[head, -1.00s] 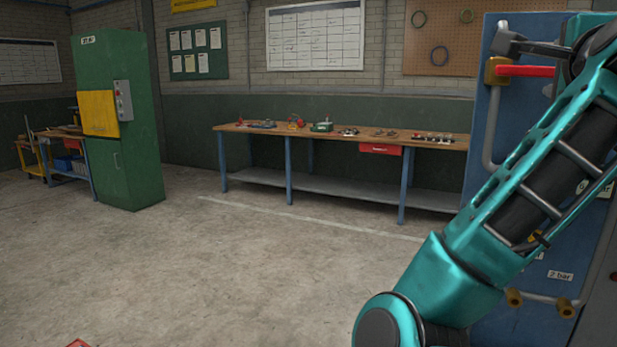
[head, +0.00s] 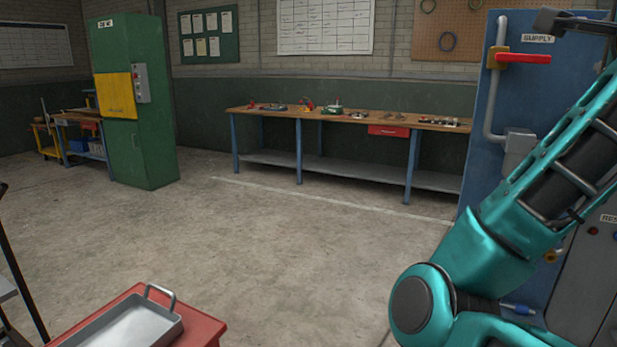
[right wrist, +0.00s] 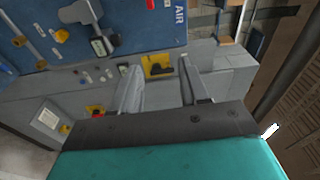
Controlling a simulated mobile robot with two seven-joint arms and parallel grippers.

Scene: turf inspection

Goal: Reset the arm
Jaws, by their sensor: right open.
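My right arm (head: 535,210), teal with dark inner parts, bends at its elbow low on the right and rises to the upper right of the head view. The dark end of my right gripper (head: 552,20) shows at the top right, in front of the blue supply panel. In the right wrist view my right gripper (right wrist: 160,73) has its two grey fingers spread apart with nothing between them. A yellow and black part (right wrist: 158,66) shows beyond the fingers; the distance is unclear. My left gripper is not in view.
The blue panel (head: 478,160) with a red-handled valve (head: 522,58) stands close behind my right arm. A red stand (head: 205,328) with a metal tray (head: 165,335) is at bottom left. A workbench (head: 350,119) and green cabinet (head: 150,110) stand farther back. The middle floor is clear.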

